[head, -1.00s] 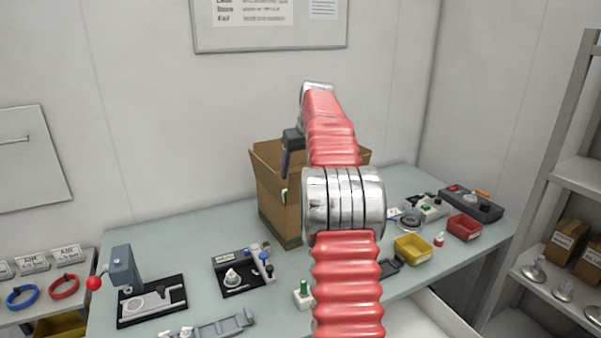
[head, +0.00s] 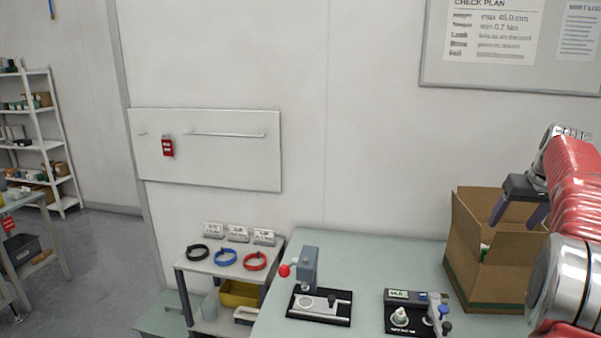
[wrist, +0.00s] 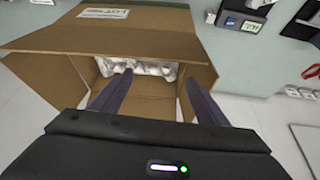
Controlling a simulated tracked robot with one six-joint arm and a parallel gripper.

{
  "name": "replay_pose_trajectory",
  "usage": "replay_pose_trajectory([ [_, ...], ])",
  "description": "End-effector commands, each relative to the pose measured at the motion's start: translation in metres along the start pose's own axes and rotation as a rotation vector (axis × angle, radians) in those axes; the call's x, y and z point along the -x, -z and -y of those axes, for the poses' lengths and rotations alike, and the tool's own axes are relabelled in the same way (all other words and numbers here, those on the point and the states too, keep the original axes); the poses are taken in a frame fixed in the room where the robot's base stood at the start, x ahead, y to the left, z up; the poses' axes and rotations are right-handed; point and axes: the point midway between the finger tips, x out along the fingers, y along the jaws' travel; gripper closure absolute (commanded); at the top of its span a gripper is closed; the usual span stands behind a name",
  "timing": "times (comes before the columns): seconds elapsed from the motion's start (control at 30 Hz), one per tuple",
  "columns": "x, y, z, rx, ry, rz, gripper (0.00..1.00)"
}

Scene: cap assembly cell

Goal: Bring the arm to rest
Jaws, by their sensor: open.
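My arm is red and ribbed with silver joints, at the right edge of the head view. My gripper (head: 518,212) is open, its two dark fingers pointing down by the open cardboard box (head: 500,285). In the wrist view my gripper (wrist: 158,98) shows two spread fingers with nothing between them. The cardboard box (wrist: 120,38) lies beyond and below them, its flaps open. White pieces (wrist: 140,68) show inside the box. Much of the bench to the right is out of the head view.
A press with a red knob (head: 308,268) and a test unit with a small display (head: 405,297) stand on the bench left of the box. A side cart (head: 215,270) holds black, blue and red rings. Open floor (head: 100,250) shows at the far left.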

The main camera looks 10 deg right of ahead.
Motion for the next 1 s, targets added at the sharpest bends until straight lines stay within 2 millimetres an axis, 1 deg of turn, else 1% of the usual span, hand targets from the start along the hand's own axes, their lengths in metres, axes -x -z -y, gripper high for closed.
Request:
replay_pose_trajectory([
  [0.03, 0.012, 0.001, 0.003, 0.000, -0.004, -0.018, 0.32],
  [0.07, 0.018, 0.000, 0.006, 0.000, -0.005, -0.026, 0.32],
  [0.13, 0.028, -0.001, 0.021, 0.006, -0.003, -0.036, 0.32],
  [0.27, 0.043, -0.010, 0.060, 0.022, 0.007, -0.035, 0.32],
  [0.47, 0.066, -0.033, 0.114, 0.046, 0.020, -0.033, 0.32],
  [0.6, 0.080, -0.054, 0.151, 0.063, 0.030, -0.032, 0.32],
  [0.77, 0.095, -0.083, 0.189, 0.084, 0.041, -0.032, 0.32],
  [1.0, 0.113, -0.135, 0.239, 0.115, 0.059, -0.032, 0.32],
])
